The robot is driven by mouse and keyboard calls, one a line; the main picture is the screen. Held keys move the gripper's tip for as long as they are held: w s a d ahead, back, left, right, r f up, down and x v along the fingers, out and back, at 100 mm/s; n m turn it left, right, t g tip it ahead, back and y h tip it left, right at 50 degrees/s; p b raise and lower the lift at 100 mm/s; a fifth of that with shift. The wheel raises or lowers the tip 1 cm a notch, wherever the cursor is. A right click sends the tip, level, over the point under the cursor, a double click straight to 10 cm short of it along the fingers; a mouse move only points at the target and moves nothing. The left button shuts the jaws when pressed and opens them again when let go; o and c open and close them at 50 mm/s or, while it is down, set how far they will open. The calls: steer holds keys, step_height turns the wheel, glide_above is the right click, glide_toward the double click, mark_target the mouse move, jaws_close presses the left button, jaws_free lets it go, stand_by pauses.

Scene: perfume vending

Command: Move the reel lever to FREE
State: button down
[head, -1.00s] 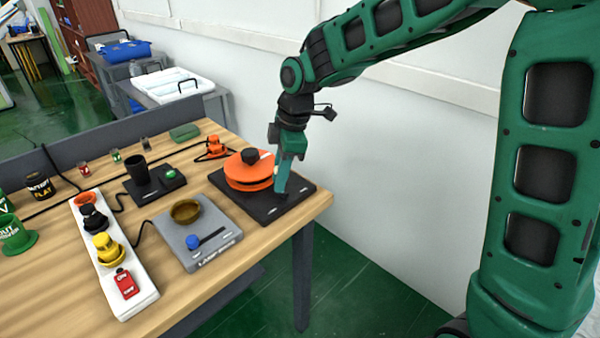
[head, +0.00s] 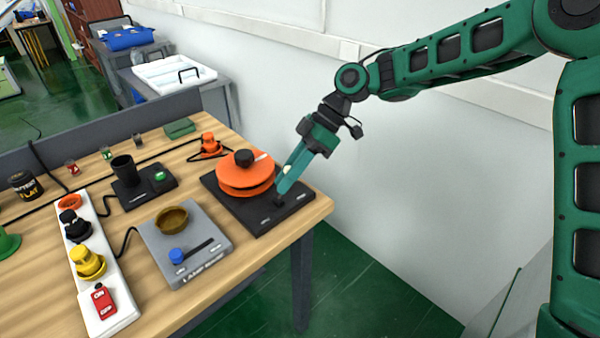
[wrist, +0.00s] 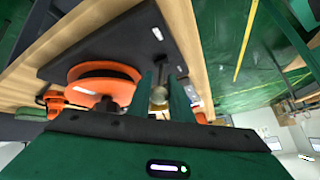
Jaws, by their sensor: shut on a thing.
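The orange cable reel (head: 243,174) with a black knob sits on a dark base plate (head: 250,217) at the table's right corner. It also shows in the wrist view (wrist: 97,82), left of the fingers. My gripper (head: 281,190) leans down from the upper right, its tips low over the plate's front right part, beside the reel. It is shut on the reel lever, whose pale metallic end (wrist: 158,96) shows between the fingers in the wrist view. The fingers hide most of the lever. Two small white marks lie on the plate, too small to read.
A grey lamp base (head: 186,270) with a brown bowl and blue knob stands left of the reel. A white power strip (head: 118,295) with plugs and a red switch lies farther left. The wall (head: 430,190) rises beyond the table's right side; floor is open there.

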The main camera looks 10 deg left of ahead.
steer(key=shift+w+d+r, duration=0.1)
steer(key=shift+w, duration=0.25)
steer(key=c, duration=1.6)
jaws_free()
steer(key=shift+c, duration=0.2)
steer(key=shift+s, duration=0.1)
steer(key=v, duration=1)
steer(key=shift+w+d+r, duration=0.15)
steer(key=shift+w+d, duration=0.15)
